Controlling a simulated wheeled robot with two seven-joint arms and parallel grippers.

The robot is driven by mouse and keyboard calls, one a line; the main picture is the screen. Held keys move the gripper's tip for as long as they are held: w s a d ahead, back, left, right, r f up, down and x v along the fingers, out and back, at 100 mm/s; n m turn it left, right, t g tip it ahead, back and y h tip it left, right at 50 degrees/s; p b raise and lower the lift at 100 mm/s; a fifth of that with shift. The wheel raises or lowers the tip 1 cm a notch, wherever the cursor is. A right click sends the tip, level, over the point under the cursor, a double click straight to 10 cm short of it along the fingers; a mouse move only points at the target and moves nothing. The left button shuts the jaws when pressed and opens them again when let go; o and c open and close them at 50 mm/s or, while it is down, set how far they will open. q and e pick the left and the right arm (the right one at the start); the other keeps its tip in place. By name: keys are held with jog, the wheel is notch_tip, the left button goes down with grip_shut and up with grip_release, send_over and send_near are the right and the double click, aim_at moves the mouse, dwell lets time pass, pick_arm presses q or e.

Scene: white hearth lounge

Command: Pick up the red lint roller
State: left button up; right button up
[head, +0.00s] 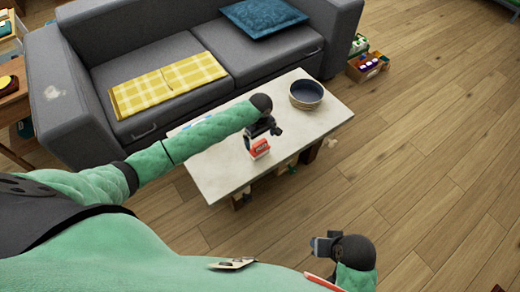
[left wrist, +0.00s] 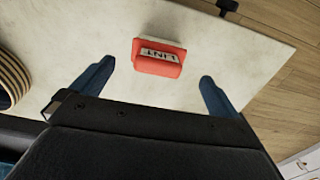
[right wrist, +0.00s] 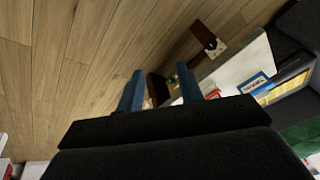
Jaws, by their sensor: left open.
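The red lint roller (head: 259,148), with a white label, rests on the pale low table (head: 213,178) near its front edge. In the left wrist view the lint roller (left wrist: 156,66) shows the word LINT and lies ahead, between the lines of the two fingers. My left gripper (head: 263,130) is open and empty just above and behind it, not visibly touching it. The spread fingers also show in the left wrist view (left wrist: 157,73). My right gripper (head: 318,243) is away from the table, over the floor. Its fingers (right wrist: 160,74) are apart with nothing held.
Blue-and-white items (head: 196,124) lie partly behind my left arm. The grey sofa (head: 150,65) borders the table's far side. A crate (head: 366,68) stands behind right. Wood floor (head: 430,130) to the right is clear.

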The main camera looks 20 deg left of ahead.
aim_at(260, 143)
pick_arm(q)
jog(key=shift+w+a+f+p, duration=0.1)
jog(key=shift+w+f+p, duration=0.1)
jog(key=shift+f, duration=1.45)
jog(key=shift+w+a+f+p, duration=0.1)
jog(key=shift+f+p, duration=0.1)
jog(key=shift+f, duration=1.45)
jog(key=c, duration=0.9)
